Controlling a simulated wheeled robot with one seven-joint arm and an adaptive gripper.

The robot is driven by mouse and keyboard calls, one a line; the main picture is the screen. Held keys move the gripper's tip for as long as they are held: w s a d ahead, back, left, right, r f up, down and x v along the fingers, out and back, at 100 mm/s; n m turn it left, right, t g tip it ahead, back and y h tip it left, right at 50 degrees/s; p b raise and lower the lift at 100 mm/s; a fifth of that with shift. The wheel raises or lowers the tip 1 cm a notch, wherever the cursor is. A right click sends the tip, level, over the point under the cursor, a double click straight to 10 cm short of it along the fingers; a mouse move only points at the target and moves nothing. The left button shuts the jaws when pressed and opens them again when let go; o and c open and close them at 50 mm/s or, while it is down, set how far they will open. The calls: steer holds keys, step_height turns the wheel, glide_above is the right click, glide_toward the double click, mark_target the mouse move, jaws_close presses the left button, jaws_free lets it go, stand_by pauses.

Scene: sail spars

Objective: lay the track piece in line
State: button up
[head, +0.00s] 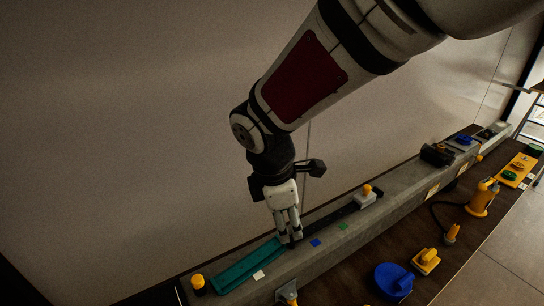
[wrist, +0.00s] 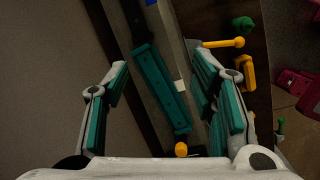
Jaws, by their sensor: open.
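A long teal piece (head: 245,268), which looks like the track piece, lies on the grey ledge against the wall. In the wrist view the teal piece (wrist: 163,92) runs between my fingers, with a dark strip (wrist: 140,28) beyond its far end. In the head view the dark strip (head: 335,219) continues roughly along the same line to the right. My gripper (head: 291,243) points down near the right end of the teal piece. In the wrist view my gripper (wrist: 160,62) is open, its fingers apart on either side and holding nothing. The exact joint between teal piece and strip is hidden by my fingers.
A yellow-topped cylinder (head: 198,283) stands by the teal piece's left end. A white block with a yellow knob (head: 366,196) sits at the strip's far end. Blue (head: 315,243) and white (head: 259,275) patches mark the ledge. A blue disc (head: 394,280) lies on the lower brown surface.

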mark_target(250, 262)
steer(key=a+f+n, duration=0.1)
steer(key=a+f, duration=0.1)
steer(key=s+a+f+n, duration=0.1)
steer(key=a+f+n, duration=0.1)
steer(key=a, duration=0.1)
steer(key=a+f+n, duration=0.2)
steer(key=a, duration=0.1)
steer(key=shift+s+p, duration=0.2)
steer(key=shift+p, duration=0.2)
steer(key=shift+a+f+n, duration=0.15)
steer(key=shift+f+n, duration=0.1)
steer(key=shift+n, duration=0.15)
steer(key=shift+s+a+b+x, duration=0.2)
steer(key=shift+b+x, duration=0.45)
steer(key=shift+x, duration=0.45)
steer(key=shift+s+a+b+x, duration=0.1)
steer(key=shift+s+b+x, duration=0.1)
steer(key=shift+b+x, duration=0.65)
steer(key=shift+s+a+b+x, duration=0.15)
steer(key=shift+s+b+x, duration=0.2)
steer(key=shift+x, duration=1)
steer(key=shift+w+d+f, duration=0.1)
steer(key=shift+f, duration=0.1)
steer(key=c, duration=0.7)
